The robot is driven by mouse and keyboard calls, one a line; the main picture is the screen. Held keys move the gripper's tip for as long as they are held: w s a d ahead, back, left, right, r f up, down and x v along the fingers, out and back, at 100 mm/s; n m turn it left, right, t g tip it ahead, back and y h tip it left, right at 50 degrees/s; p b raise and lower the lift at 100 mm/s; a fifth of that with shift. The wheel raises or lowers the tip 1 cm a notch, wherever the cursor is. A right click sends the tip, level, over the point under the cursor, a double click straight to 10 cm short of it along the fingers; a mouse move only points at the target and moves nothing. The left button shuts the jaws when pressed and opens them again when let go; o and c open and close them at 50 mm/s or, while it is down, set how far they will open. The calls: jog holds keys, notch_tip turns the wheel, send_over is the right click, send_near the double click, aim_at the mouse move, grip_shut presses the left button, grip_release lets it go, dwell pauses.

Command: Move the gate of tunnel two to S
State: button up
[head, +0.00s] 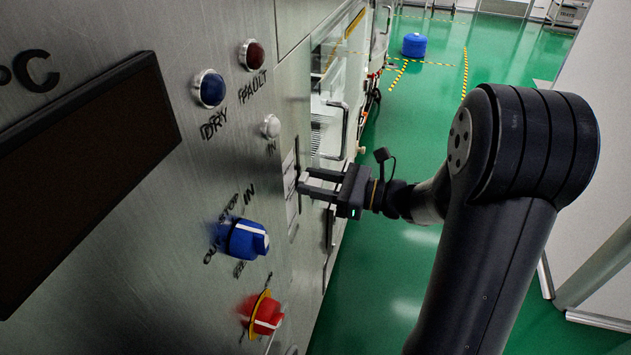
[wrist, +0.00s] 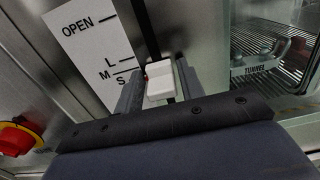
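The gate handle of the tunnel, a small white block (wrist: 160,80), sits in a vertical slot beside a white scale plate (wrist: 88,45) marked OPEN, L, M and S. My gripper (wrist: 160,88) has one finger on each side of the handle, and both fingers appear to press on it. The handle is near the lower marks of the scale; the exact mark it lines up with is hard to tell.
A blue knob (head: 246,240) and a red knob (head: 266,314) stick out of the panel below my gripper. A door handle (head: 336,130) is beyond it. Green floor is free at right.

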jog(key=shift+o, duration=1.1)
jog(key=shift+d, duration=0.1)
jog(key=b+v, duration=0.1)
jog(key=v, duration=0.9)
jog(key=shift+s+d+b, duration=0.15)
jog(key=shift+d+b, duration=0.1)
jog(key=shift+b, duration=0.05)
jog(key=x, duration=0.3)
jog(key=p+x, duration=0.1)
jog(key=x, duration=0.3)
jog(key=r+p+x, duration=0.1)
jog(key=x, duration=0.3)
jog(key=shift+d+r+p, duration=0.1)
jog(key=shift+r+p, duration=0.5)
jog(key=shift+r, duration=0.05)
jog(key=shift+f, duration=0.1)
